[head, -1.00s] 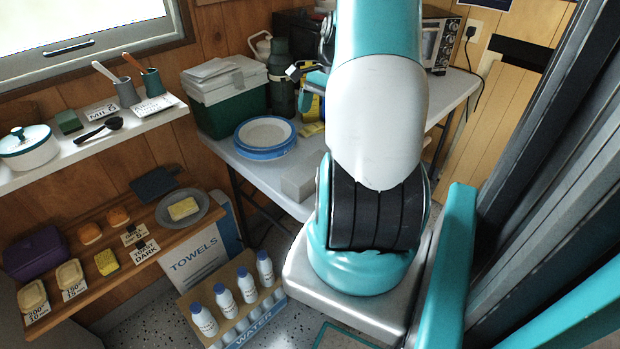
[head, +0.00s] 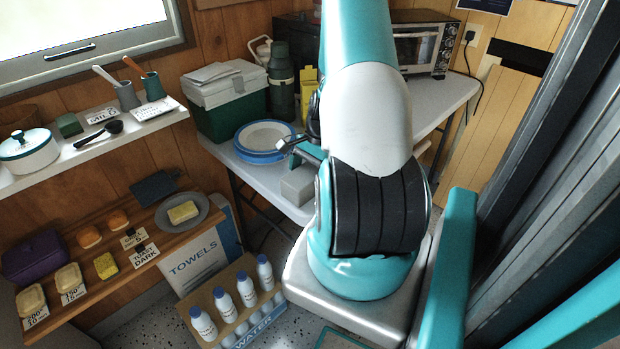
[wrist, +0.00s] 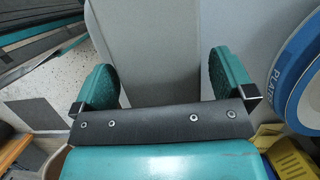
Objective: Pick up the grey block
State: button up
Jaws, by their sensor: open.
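The grey block (head: 297,187) lies on the near edge of the pale table, in front of the blue-rimmed plates. My gripper (head: 299,149) is just above it in the head view, partly hidden by my arm. In the wrist view, the block (wrist: 155,45) shows between the two teal fingers of my open gripper (wrist: 165,82), with a gap visible on either side. I cannot tell whether the fingertips reach down past its top.
Blue-rimmed plates (head: 264,138) stand close by the gripper; they also show in the wrist view (wrist: 297,75). A green cooler (head: 228,108), a dark flask (head: 281,85) and a toaster oven (head: 425,50) stand farther back. The table (head: 445,100) has clear room at right.

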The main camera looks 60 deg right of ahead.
aim_at(308, 171)
jog(key=shift+x, duration=1.05)
jog(key=shift+c, duration=0.2)
jog(key=c, duration=1.7)
jog(key=shift+o, duration=0.2)
jog(key=shift+r, duration=0.1)
notch_tip(308, 171, up, 20)
jog(key=p, duration=0.1)
